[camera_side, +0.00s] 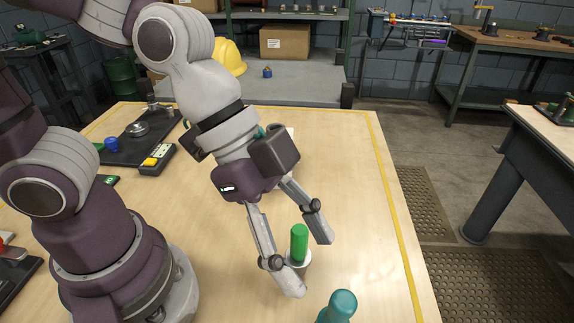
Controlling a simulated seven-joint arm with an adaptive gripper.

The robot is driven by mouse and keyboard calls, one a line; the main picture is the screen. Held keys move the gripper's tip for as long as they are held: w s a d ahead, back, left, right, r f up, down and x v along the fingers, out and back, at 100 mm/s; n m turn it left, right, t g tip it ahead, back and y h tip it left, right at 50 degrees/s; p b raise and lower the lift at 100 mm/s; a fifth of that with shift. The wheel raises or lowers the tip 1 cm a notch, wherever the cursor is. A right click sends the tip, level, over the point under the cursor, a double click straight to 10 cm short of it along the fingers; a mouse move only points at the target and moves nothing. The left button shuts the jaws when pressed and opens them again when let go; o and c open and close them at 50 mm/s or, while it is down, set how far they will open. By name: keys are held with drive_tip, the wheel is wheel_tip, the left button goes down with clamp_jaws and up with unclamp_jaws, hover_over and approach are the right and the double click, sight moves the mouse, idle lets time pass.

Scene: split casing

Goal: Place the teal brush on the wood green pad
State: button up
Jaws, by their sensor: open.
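A teal object with a rounded top (341,306) stands at the bottom edge, right of centre, partly cut off by the picture. It may be the teal brush, but too little shows to be sure. My gripper (306,257) points down at the table, open, with its fingers apart. A bright green cylinder (299,243) with a pale base stands upright between or just behind the fingers; I cannot tell if they touch it. The teal object is in front of the gripper, apart from it. I cannot make out a wood green pad.
The wooden table (362,200) is clear on its right side, edged by a yellow line. A black tray (130,142) with metal parts and a box with yellow and green buttons (157,160) sit at the back left. A dark thing (18,272) lies at the left edge.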

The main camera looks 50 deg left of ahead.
drive_tip(key=a+r+n+t+y, duration=0.1)
drive_tip(key=a+n+y, duration=0.2)
drive_tip(key=a+n, duration=0.4)
drive_tip(key=w+a+r+n+t+y, duration=0.1)
drive_tip(key=a+n+t+y, duration=0.1)
drive_tip(key=a+n, duration=0.4)
drive_tip(key=a+y, duration=0.1)
drive_tip(key=a, duration=0.3)
drive_tip(key=shift+w+a+r+n, duration=0.15)
drive_tip(key=shift+a+r+n, duration=0.25)
